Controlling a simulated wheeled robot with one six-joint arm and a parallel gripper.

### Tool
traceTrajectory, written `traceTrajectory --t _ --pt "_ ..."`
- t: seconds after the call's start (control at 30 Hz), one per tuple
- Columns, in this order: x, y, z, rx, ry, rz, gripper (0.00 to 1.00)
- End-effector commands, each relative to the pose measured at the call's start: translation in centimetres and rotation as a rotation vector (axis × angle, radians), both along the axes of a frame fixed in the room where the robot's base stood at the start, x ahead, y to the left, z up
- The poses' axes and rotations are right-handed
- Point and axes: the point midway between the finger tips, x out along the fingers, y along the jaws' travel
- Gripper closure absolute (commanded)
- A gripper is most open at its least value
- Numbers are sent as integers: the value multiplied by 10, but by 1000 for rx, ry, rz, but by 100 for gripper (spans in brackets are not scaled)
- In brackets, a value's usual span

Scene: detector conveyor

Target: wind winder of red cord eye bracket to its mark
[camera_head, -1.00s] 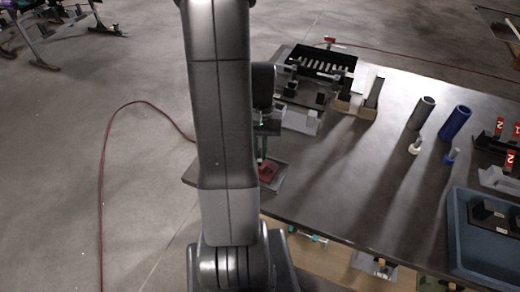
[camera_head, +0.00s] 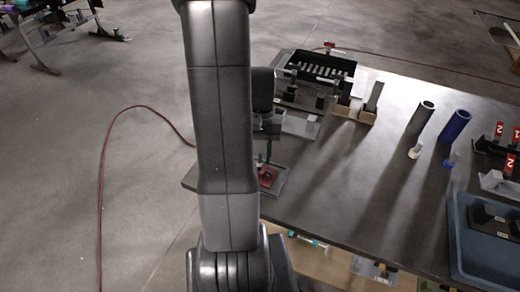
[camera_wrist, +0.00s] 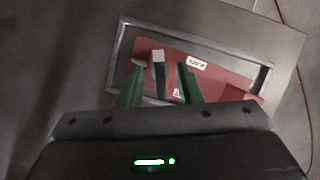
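The red cord eye bracket (camera_wrist: 215,75) is a flat red plate with a white label, inside a grey frame. It also shows near the table's left corner in the head view (camera_head: 268,178). An upright dark piece with a pale top (camera_wrist: 158,62), possibly the winder, stands over the red plate. My gripper (camera_wrist: 161,72) has its two green fingers apart, one on each side of this piece, with gaps showing. In the head view my gripper (camera_head: 266,150) is over the red plate, partly hidden by my arm. I cannot make out the mark.
A black rack (camera_head: 320,68) stands at the back of the table. A grey tube (camera_head: 420,117) and a blue tube (camera_head: 456,126) stand to the right. A blue tray (camera_head: 458,235) is at the front right. A red cord (camera_head: 103,190) lies on the floor at left.

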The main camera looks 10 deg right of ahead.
Motion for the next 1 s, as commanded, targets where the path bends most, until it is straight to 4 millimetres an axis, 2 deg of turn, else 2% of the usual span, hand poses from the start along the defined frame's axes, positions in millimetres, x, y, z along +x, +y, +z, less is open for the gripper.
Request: traceTrajectory --t 0.17,0.5,0.63,0.8,1.0 --pt "8 -2 15 -1 -6 0 68" --pt "35 -9 85 -1 -6 0 68" --pt "44 -11 107 -1 -4 0 68" --pt "50 -13 123 0 -2 0 68" --pt "51 -13 127 0 0 0 68"
